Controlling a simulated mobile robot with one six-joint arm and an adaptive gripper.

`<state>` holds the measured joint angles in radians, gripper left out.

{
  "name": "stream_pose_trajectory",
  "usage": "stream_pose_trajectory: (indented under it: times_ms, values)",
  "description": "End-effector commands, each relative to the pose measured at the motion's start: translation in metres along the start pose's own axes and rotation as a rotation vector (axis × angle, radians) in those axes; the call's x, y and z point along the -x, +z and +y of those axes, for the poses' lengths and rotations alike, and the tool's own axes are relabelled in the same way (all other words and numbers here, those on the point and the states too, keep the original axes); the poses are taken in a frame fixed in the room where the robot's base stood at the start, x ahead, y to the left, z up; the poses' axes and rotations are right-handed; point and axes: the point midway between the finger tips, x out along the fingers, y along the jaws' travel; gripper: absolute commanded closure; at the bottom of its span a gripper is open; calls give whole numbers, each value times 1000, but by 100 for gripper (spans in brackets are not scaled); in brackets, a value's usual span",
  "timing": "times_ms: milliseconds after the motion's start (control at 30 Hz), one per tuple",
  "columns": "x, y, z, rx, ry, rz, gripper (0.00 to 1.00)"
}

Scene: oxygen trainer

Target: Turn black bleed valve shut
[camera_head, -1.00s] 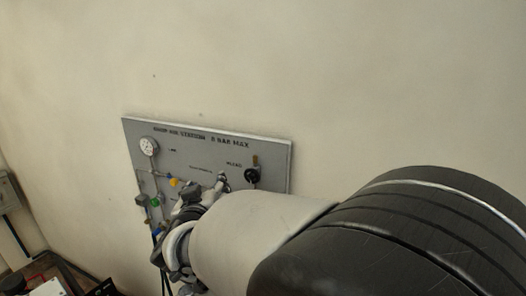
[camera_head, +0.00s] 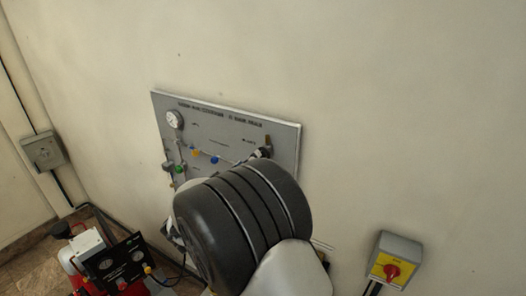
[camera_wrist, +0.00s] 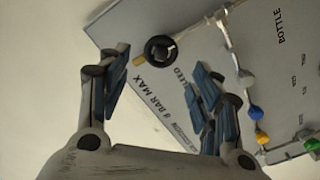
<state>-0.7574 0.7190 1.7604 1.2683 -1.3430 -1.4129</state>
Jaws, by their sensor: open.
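The black bleed valve (camera_wrist: 160,48) is a round black knob with a pale centre and a brass stub at its side. It sits on the grey panel, beside the lettering "BLEED", seen tilted in the wrist view. My gripper (camera_wrist: 160,78) is open and empty. Its two blue-padded fingers stand wide apart, and the knob shows between and beyond their tips, apart from them. In the head view, a dark bit of the valve (camera_head: 266,151) shows at the panel's right side, just above my arm. My arm hides the gripper there.
The grey panel (camera_head: 228,113) carries a round gauge (camera_head: 174,120) and blue, yellow and green fittings. A grey box with a red switch (camera_head: 393,271) is on the wall at right. Red equipment (camera_head: 76,268) stands at lower left. The wall above the panel is bare.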

Motion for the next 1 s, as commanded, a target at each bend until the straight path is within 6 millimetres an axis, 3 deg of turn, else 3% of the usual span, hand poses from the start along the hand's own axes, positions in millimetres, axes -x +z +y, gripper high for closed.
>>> stream_pose_trajectory:
  times_ms: [200,400,833,1000]
  values:
    - [-47,0,1,0,2,-2,41]
    - [-73,0,0,-1,-1,-1,41]
    - [-82,0,0,0,-1,1,42]
    - [-82,0,0,0,-1,1,53]
